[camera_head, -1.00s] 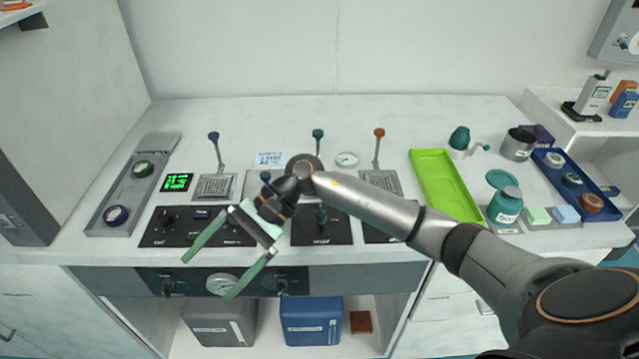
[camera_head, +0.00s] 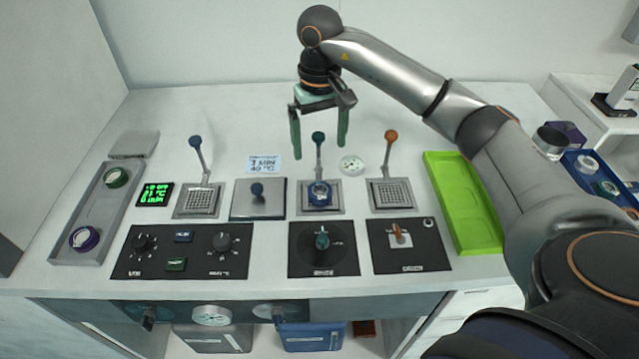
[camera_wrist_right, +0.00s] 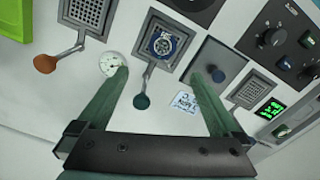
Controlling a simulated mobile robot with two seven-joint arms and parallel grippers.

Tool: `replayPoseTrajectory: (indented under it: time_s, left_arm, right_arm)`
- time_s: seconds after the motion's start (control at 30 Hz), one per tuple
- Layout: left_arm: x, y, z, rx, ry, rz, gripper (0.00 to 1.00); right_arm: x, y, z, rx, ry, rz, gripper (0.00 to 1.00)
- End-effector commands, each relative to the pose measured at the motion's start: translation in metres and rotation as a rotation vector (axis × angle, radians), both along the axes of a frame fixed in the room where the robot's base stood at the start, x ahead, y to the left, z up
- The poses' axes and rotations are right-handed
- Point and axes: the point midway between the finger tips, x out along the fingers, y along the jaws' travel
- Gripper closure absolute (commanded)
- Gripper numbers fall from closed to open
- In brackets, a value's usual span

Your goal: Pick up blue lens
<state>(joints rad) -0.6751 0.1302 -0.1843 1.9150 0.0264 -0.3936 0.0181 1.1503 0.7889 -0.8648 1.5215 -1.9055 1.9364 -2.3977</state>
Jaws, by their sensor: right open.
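The blue lens (camera_head: 320,193), a blue ring with a clear centre, lies on the square plate of the teal-knobbed lever (camera_head: 318,138). It also shows in the right wrist view (camera_wrist_right: 163,43), between the finger lines but beyond the tips. My right gripper (camera_head: 319,150) is open and empty, pointing down on the far side of the lens, around the teal lever's knob as seen from the head. Its green fingers (camera_wrist_right: 158,73) are spread wide in the right wrist view. My left gripper is not in view.
Blue-knobbed (camera_head: 195,142) and orange-knobbed (camera_head: 390,136) levers stand upright on either side. A grey tray (camera_head: 98,214) at left holds purple and green rings. A lime-green tray (camera_head: 462,205) is at right. A round dial (camera_head: 351,165) and black control panels (camera_head: 324,249) lie nearby.

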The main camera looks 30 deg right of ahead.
Motion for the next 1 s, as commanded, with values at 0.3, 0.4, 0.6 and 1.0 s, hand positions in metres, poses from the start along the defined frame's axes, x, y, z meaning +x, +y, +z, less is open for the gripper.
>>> replayPoseTrajectory:
  time_s: [0.3, 0.4, 0.6, 1.0]
  left_arm:
    - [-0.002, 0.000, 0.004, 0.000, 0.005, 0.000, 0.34]
    - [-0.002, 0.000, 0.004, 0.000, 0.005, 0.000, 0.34]
    - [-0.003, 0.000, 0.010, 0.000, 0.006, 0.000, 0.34]
    - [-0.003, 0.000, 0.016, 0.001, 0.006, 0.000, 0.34]
  right_arm:
    - [-0.002, 0.001, -0.054, 0.001, 0.004, -0.001, 0.00]
    - [-0.002, 0.001, -0.062, 0.001, 0.002, 0.000, 0.00]
    - [-0.007, 0.004, -0.077, 0.002, 0.005, 0.001, 0.00]
    - [-0.010, 0.006, -0.116, 0.002, 0.000, 0.000, 0.00]
